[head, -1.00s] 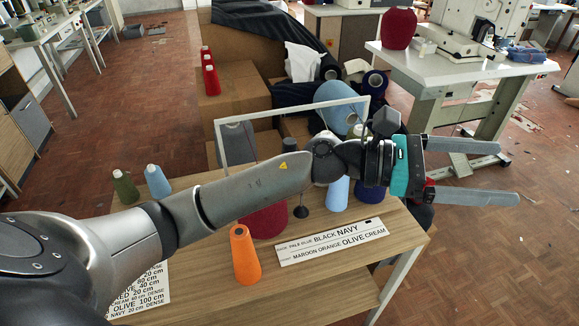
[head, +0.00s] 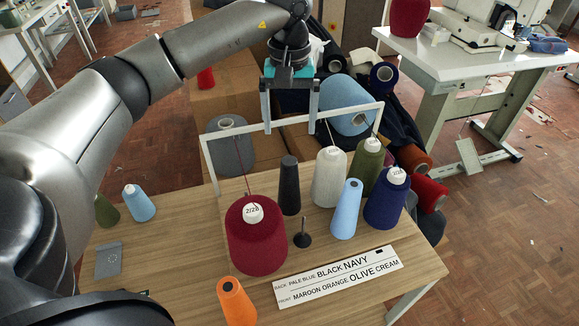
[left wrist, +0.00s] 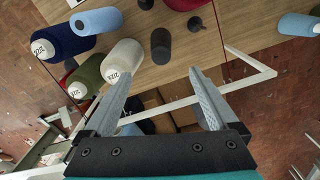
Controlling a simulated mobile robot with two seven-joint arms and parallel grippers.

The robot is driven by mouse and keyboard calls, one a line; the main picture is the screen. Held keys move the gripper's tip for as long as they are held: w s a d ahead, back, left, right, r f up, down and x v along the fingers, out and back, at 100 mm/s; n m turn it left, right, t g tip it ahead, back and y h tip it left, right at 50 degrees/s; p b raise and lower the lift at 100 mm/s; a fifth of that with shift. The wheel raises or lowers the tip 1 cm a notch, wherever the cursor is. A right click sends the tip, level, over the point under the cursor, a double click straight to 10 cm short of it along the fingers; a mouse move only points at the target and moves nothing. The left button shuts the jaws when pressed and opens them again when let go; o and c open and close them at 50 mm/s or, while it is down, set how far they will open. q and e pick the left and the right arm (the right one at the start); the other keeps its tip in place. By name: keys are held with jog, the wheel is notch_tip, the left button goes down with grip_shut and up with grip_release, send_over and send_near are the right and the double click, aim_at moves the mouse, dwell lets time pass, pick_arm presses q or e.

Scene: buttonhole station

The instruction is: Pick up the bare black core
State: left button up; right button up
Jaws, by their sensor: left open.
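The bare black core (head: 290,187) is a slim dark cylinder standing upright on the wooden table, between the maroon cone (head: 256,240) and the cream cone (head: 328,180). It also shows in the left wrist view (left wrist: 160,46), just beyond the fingertips. My left gripper (head: 289,112) is open and empty, fingers pointing down. In the head view it appears above and behind the core, near the white frame's top bar. In the left wrist view the core lies between the lines of the two fingers (left wrist: 159,75), apart from them. My right gripper is not in view.
Olive (head: 368,165), navy (head: 387,201) and pale blue (head: 346,210) cones stand right of the core. A small black stand (head: 302,238) is in front. A white frame (head: 215,165) spans the table's back. An orange cone (head: 236,302) and a lettered sign (head: 338,276) are nearer.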

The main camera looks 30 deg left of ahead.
aim_at(289, 173)
pick_arm(q)
notch_tip(289, 173, down, 9)
jog(key=shift+a+b, duration=0.15)
jog(key=shift+b, duration=0.45)
jog(key=shift+w+f+b, duration=0.1)
jog(key=shift+f+b, duration=0.25)
jog(key=shift+f, duration=2.7)
grip_shut()
